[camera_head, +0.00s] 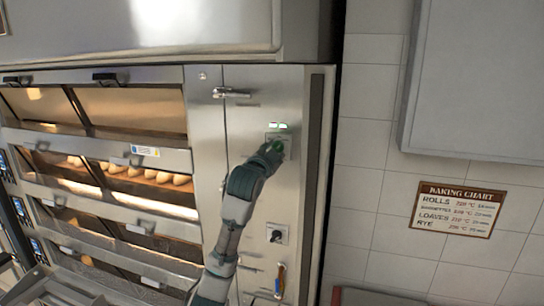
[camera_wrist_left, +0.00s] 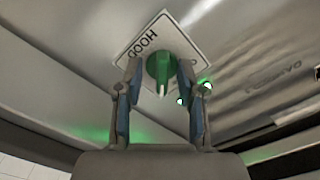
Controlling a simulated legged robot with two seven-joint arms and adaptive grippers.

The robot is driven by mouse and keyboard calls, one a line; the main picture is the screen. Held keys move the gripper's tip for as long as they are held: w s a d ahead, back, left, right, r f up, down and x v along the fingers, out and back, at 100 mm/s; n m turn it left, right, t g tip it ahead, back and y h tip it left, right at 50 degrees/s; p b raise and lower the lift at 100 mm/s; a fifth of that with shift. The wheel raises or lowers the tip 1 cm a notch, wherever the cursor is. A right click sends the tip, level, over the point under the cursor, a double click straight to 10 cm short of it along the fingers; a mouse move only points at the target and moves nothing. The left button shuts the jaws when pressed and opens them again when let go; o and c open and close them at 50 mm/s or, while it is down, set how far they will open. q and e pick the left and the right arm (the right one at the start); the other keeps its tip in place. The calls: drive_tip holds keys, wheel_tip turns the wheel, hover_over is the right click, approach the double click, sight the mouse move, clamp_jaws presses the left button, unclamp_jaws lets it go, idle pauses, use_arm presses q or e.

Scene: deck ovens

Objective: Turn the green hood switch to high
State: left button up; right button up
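The green hood switch (camera_head: 277,146) is on the steel panel at the right of the ovens, partly hidden by my left gripper (camera_head: 265,157). In the left wrist view the green knob (camera_wrist_left: 160,68) sits on a white plate (camera_wrist_left: 140,46) lettered HOOD, with its pointer ridge running up and down the picture. My left gripper (camera_wrist_left: 163,92) is open, with one finger on each side of the knob. Gaps show between the fingers and the knob, and I cannot tell whether either touches it. My right gripper is not in view.
Green lights (camera_wrist_left: 205,86) glow beside the knob. A second switch (camera_head: 277,233) and a colourful handle (camera_head: 280,280) are lower on the panel. Deck ovens (camera_head: 140,180) with bread stand left. A baking chart (camera_head: 458,208) hangs on the tiled wall, below a grey cabinet (camera_head: 480,80).

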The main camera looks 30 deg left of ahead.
use_arm(q)
drive_tip(key=v, duration=1.1)
drive_tip(key=shift+s+f, duration=0.2)
drive_tip(key=shift+s, duration=0.15)
